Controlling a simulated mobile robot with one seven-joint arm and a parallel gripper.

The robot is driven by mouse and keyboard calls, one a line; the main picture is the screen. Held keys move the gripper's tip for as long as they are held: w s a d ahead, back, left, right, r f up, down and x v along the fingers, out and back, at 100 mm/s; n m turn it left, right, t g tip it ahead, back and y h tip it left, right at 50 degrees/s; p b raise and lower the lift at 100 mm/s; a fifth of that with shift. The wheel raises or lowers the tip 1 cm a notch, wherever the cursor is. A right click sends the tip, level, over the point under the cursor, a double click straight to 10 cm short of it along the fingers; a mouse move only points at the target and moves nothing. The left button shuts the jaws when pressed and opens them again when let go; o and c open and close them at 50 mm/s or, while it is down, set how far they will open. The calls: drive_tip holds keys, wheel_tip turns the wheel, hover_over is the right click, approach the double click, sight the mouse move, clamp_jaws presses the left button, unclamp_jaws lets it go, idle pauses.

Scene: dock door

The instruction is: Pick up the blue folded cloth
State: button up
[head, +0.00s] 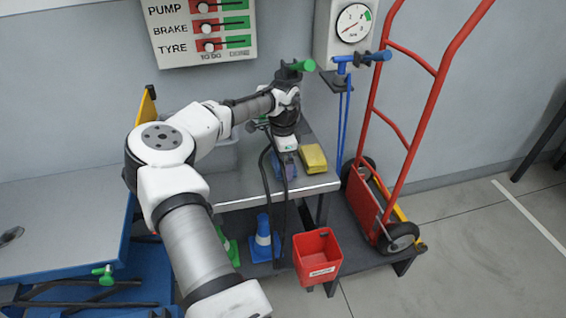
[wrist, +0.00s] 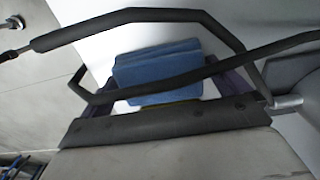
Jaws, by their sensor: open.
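The blue folded cloth (head: 291,168) lies on the grey metal bench top, partly hidden under my gripper. In the wrist view the cloth (wrist: 160,68) lies straight ahead, with its layered folds showing. A dark bar crosses in front of its lower part. My gripper (head: 285,157) points down over the cloth with its jaws open. It holds nothing that I can see. I cannot tell whether the fingers touch the cloth.
A yellow folded cloth (head: 313,157) lies close to the right of the blue one. A grey bin (head: 222,155) stands on the left of the bench (head: 262,192). A red bucket (head: 318,258) hangs at the front, and a red hand truck (head: 410,150) stands to the right.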

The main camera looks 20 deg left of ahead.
drive_tip(key=c, duration=0.7)
wheel_tip(320, 180, up, 20)
drive_tip(key=b, duration=0.1)
drive_tip(key=shift+b, duration=0.4)
